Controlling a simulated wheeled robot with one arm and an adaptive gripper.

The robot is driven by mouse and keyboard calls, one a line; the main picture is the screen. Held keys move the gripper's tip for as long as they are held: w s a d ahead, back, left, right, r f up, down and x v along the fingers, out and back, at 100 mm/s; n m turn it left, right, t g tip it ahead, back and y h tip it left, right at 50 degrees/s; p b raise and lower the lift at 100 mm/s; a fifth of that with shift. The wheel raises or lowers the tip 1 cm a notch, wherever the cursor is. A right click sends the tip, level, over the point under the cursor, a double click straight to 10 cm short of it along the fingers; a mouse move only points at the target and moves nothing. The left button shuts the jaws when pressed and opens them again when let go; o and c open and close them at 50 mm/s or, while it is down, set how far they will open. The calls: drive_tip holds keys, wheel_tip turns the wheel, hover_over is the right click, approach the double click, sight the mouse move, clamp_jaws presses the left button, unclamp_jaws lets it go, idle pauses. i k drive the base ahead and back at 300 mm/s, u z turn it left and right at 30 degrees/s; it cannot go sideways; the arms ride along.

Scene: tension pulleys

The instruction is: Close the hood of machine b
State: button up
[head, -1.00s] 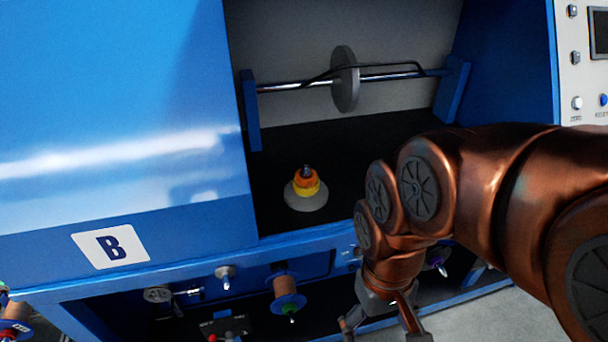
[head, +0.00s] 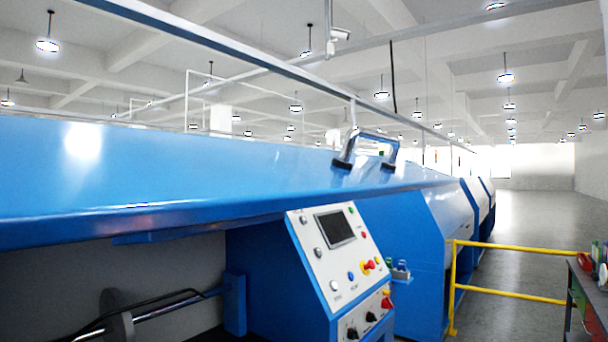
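The blue hood (head: 230,180) of the machine is raised and stretches across the left and middle of the head view. A metal handle (head: 368,147) stands on the hood near its right end. Under the hood's edge the machine's inside is open, with part of a grey disc (head: 119,325) on a metal shaft at the lower left. The B label is out of view in this frame. My gripper and arm are not in view.
A sloped control panel (head: 345,255) with a dark screen and buttons stands right of the opening. More blue machines (head: 440,220) run behind it. A yellow railing (head: 510,270) and a bench (head: 585,305) stand at the right, with grey floor beyond.

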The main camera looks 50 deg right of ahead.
sight(62, 182)
drive_tip(key=k, duration=1.2)
drive_tip(key=z, duration=0.25)
drive_tip(key=i, duration=0.8)
drive_tip(key=z, duration=0.25)
drive_tip(key=k, duration=0.6)
drive_tip(key=z, duration=0.7)
